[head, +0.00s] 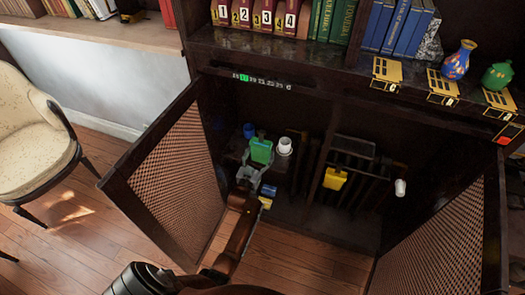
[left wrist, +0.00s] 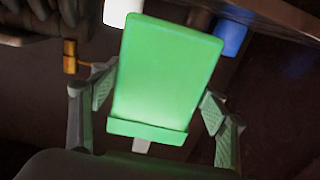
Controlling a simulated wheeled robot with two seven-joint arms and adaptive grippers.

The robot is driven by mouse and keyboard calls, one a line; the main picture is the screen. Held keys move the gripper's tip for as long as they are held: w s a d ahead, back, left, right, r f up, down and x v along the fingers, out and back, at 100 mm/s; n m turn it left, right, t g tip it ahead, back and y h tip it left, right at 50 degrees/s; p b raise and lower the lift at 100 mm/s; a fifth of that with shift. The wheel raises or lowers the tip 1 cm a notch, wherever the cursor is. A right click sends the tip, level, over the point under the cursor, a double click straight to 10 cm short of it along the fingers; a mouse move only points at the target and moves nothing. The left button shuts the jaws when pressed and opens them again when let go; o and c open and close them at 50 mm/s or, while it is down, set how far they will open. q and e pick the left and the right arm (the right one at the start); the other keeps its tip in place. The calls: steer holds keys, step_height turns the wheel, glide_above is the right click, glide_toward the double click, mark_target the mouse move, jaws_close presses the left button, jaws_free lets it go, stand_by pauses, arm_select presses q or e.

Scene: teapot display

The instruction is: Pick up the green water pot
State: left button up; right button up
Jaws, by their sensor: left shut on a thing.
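The green water pot (head: 261,150), a boxy bright green container, is inside the open cabinet on the left side. It fills the middle of the left wrist view (left wrist: 165,75), tilted slightly in the picture. My left gripper (head: 257,169) reaches into the cabinet and is shut on the green pot, with one finger on each side of it in the left wrist view (left wrist: 158,98). I cannot tell whether the pot touches the shelf. A second green, rounded vase (head: 497,76) stands on the ledge at the far right. My right gripper is not in view.
A white cup (head: 284,146) and a blue item (head: 249,131) stand close to the pot. A yellow container (head: 335,179) and a white item (head: 400,187) are to the right. Open mesh doors (head: 175,175) flank the cabinet, the right door (head: 435,240) at lower right.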

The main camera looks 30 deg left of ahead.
mark_target(259, 154)
arm_select(q)
steer(key=shift+r+p+v, duration=0.2)
steer(key=shift+p+v, duration=1.7)
steer(key=shift+v, duration=1.3)
steer(key=shift+p+v, duration=0.65)
steer(key=shift+v, duration=0.65)
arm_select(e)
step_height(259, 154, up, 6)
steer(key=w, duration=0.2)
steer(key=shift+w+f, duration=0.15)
